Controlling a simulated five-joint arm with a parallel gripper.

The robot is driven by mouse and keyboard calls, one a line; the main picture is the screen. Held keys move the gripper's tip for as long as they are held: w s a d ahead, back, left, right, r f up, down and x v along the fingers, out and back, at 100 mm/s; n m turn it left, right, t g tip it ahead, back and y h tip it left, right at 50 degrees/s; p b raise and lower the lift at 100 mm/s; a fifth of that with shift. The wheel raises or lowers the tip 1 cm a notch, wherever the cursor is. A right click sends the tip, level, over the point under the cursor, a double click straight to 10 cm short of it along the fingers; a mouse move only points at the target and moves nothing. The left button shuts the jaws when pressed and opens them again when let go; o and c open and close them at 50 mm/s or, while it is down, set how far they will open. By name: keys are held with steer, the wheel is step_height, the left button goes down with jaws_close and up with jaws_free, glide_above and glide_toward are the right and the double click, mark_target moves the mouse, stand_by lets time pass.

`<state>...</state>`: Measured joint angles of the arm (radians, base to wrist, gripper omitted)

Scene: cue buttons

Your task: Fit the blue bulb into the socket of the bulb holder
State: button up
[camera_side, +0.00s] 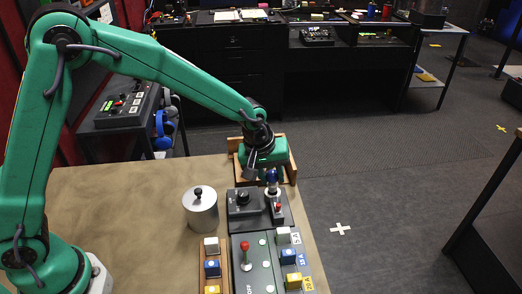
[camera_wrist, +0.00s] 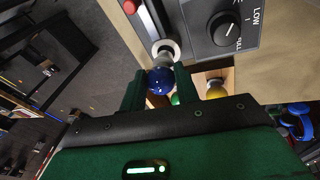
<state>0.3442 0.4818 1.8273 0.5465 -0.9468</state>
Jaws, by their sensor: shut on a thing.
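The blue bulb (camera_wrist: 160,81) is between the two fingers of my gripper (camera_wrist: 159,88) in the wrist view, and the gripper is shut on it. Its metal base points at the round pale socket (camera_wrist: 165,47) of the bulb holder, in line with it. I cannot tell how deep the base sits in the socket. In the side view the blue bulb (camera_side: 272,174) is upright above the bulb holder (camera_side: 280,212), below my gripper (camera_side: 268,172).
A wooden box (camera_side: 291,172) stands behind the holder; a yellow bulb (camera_wrist: 216,90) and a green bulb show near it in the wrist view. A dial box (camera_side: 243,205), a metal canister (camera_side: 200,209) and a red-lever panel (camera_side: 246,255) are close by. The table's left is clear.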

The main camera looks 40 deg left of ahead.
steer(key=shift+f, duration=1.15)
stand_by(1.6)
steer(key=o, duration=1.2)
steer(key=shift+r, duration=0.15)
steer(key=shift+r, duration=3.35)
